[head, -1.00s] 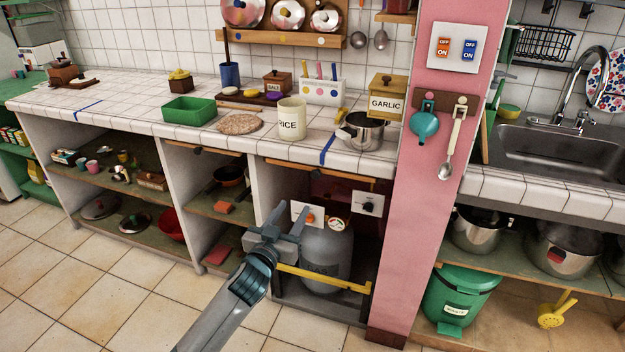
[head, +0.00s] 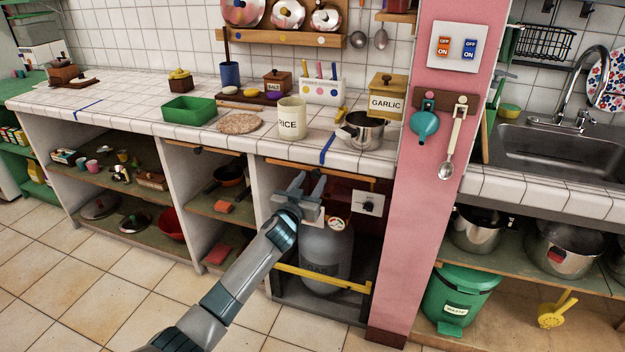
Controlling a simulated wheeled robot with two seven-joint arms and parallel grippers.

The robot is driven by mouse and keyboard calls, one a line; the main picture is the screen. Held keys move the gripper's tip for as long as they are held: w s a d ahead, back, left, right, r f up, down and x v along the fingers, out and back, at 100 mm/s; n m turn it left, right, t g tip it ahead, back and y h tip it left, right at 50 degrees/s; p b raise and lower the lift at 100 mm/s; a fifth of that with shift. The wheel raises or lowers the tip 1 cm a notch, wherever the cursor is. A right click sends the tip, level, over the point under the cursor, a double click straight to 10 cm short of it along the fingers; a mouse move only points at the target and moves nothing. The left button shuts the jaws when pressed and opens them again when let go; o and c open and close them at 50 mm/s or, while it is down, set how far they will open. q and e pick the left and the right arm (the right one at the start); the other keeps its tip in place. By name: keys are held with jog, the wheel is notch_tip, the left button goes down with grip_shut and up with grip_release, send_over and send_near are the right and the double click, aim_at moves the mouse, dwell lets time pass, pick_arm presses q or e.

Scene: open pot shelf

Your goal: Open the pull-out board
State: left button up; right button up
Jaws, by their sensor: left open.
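Two thin wooden board edges show just under the tiled counter. One board edge (head: 345,173) is above the gas bottle bay, and the other board edge (head: 222,152) is above the middle shelves, with a small dark handle at its left. Both look pushed in, nearly flush with the counter front. My left gripper (head: 308,180) is open and empty, its fingers pointing up just below and in front of the board edge over the gas bottle. It hides part of the bay behind it; contact with the board cannot be told. My right gripper is not in view.
A grey gas bottle (head: 325,260) stands in the bay behind a yellow bar (head: 322,279). A pink pillar (head: 408,230) closes the bay's right side. A steel pot (head: 362,131) and a rice jar (head: 291,120) stand on the counter above. The floor in front is clear.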

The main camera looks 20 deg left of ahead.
pick_arm(q)
jog(key=shift+w, duration=0.8)
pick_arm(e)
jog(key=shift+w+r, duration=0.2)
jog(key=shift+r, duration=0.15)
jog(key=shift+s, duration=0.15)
pick_arm(q)
jog(key=shift+c, duration=0.7)
grip_shut()
